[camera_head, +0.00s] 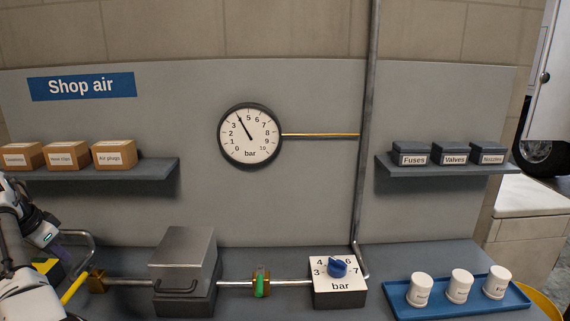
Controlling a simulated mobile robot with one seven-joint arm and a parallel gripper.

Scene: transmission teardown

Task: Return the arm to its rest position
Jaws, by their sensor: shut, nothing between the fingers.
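White and dark links of my arm (30,298) fill the lower left edge, in front of the left end of the bench. I cannot make out my gripper's fingers in this view. A yellow lever (75,288) and a brass fitting (97,281) show right beside the arm, and the arm partly hides what lies behind. A black and yellow item (46,267) is also partly covered there.
A metal box (183,262), a green-handled valve (261,282) and a blue-knobbed regulator (338,268) stand along the bench pipe. A blue tray (398,300) holds three white cups. Shelves (150,172) (440,170) jut from the wall beside a gauge (250,136) reading about 4 bar.

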